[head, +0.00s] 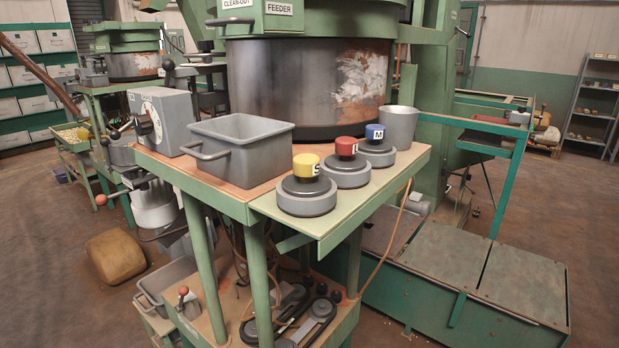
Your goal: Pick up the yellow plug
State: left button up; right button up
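The yellow plug (306,166) is a short yellow knob marked "S" on a grey round disc base (306,197). It stands upright at the front of the green shelf, nearest of three similar plugs. A red plug (346,147) stands behind it to the right on its own grey base. A blue plug (374,132) marked "M" stands further back to the right, also on a grey base. Neither of my grippers shows in the head view.
A grey bin (238,150) with a handle stands left of the plugs, beside a grey dial box (166,121). A grey cup (399,127) stands behind the blue plug. The large feeder drum (300,85) rises behind. The shelf's front right corner (385,190) is bare.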

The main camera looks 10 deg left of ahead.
aim_at(306, 181)
jog(key=u, duration=3.3)
jog(key=k, duration=1.65)
jog(key=z, duration=2.35)
